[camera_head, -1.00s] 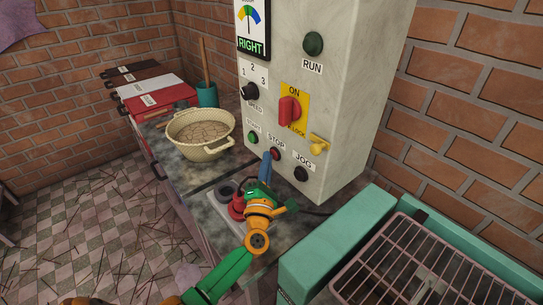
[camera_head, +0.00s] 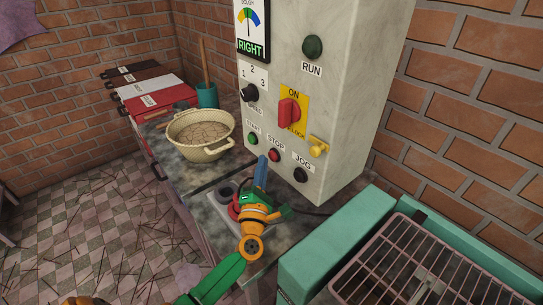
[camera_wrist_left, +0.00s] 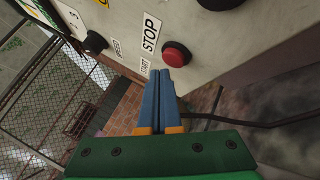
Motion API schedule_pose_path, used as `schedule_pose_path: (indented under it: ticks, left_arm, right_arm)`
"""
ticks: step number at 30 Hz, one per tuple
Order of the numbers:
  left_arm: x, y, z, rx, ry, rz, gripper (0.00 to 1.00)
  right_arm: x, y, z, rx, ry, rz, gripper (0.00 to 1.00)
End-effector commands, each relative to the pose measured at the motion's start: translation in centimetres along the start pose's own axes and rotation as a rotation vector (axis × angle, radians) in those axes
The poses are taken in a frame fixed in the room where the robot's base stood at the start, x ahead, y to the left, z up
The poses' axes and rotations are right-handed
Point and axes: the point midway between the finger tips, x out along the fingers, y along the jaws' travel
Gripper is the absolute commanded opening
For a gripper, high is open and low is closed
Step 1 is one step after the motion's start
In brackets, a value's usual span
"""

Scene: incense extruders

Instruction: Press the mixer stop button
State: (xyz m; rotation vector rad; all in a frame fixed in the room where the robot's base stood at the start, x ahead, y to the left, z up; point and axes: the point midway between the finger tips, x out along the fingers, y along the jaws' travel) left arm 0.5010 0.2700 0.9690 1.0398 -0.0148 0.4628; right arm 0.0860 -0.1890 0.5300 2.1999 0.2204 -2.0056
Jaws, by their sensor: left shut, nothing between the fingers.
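The red stop button (camera_head: 274,155) sits under the STOP label on the pale control cabinet (camera_head: 345,150). It also shows in the left wrist view (camera_wrist_left: 176,54), below the STOP lettering. My left gripper (camera_head: 262,160) is shut and empty, its blue fingers together. My right gripper is not in view.
The green start button (camera_head: 252,139) is left of STOP and the black jog button (camera_head: 301,174) is right. A basket (camera_head: 226,143) stands left; a teal-framed rack (camera_head: 335,241) is at right.

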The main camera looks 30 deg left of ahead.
Motion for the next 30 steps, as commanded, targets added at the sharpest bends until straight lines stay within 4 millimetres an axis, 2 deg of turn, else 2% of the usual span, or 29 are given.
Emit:
schedule_pose_path:
  ticks: [5,19,30]
  left_arm:
    - [-0.3,0.2,-0.2,0.001,0.001,-0.001,0.0]
    - [-3.3,2.4,-2.5,0.001,0.002,-0.002,0.0]
    - [-3.5,2.5,-2.6,0.0,0.001,0.0,0.0]
  right_arm:
    - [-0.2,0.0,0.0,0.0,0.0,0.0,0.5]
    - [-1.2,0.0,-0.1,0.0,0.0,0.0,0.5]
    - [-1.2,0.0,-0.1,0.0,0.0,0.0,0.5]
